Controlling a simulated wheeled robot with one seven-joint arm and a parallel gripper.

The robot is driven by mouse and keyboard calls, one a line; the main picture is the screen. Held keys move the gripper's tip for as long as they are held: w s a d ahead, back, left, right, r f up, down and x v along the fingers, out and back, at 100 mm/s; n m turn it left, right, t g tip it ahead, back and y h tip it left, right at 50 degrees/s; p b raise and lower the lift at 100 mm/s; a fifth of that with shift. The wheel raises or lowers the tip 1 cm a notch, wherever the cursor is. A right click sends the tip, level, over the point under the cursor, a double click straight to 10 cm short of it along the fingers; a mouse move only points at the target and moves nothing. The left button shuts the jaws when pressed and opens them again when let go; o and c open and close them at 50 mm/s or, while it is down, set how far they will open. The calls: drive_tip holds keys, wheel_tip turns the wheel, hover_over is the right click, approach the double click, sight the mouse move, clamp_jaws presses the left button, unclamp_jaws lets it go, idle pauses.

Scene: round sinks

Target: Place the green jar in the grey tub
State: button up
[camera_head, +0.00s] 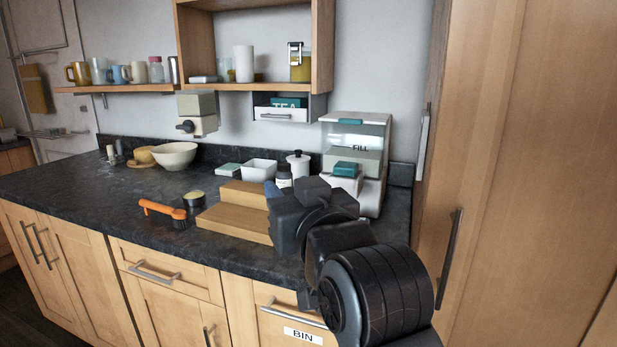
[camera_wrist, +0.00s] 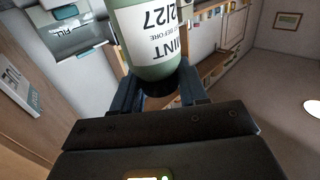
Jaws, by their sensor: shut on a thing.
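The green jar (camera_wrist: 152,68) has a white label with MINT on it and shows large in the wrist view, its top cut off by the frame edge. My gripper (camera_wrist: 160,88) is shut on its near end, one dark finger on each side. In the head view my gripper (camera_head: 277,200) is above the right part of the counter, near wooden step blocks; I cannot make out the jar there. A small open pale tub (camera_head: 258,171) stands on the counter behind the blocks. It looks whitish grey, and I cannot tell if it holds anything.
Stepped wooden blocks (camera_head: 235,221) lie in front of the tub. An orange-handled brush (camera_head: 163,211) and small round pot (camera_head: 194,198) are left of them. A lidded white canister (camera_head: 298,162) and a dispenser (camera_head: 354,140) stand right.

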drive_tip(key=s+d+f+m+h, duration=0.1)
drive_tip(key=s+d+f+h, duration=0.1)
drive_tip(key=d+f, duration=0.6)
drive_tip(key=s+d+f+m+h, duration=0.1)
drive_tip(key=d+f, duration=0.7)
drive_tip(key=f, duration=0.9)
drive_tip(key=s+d+f+m+t+h, duration=0.1)
drive_tip(key=s+d+f+m+h, duration=0.1)
drive_tip(key=d+f, duration=0.5)
wheel_tip(320, 180, down, 6)
drive_tip(key=shift+s+d+r+h, duration=0.15)
drive_tip(key=shift+s+d+h, duration=0.25)
drive_tip(key=shift+s+h, duration=0.45)
drive_tip(key=shift+s, duration=0.15)
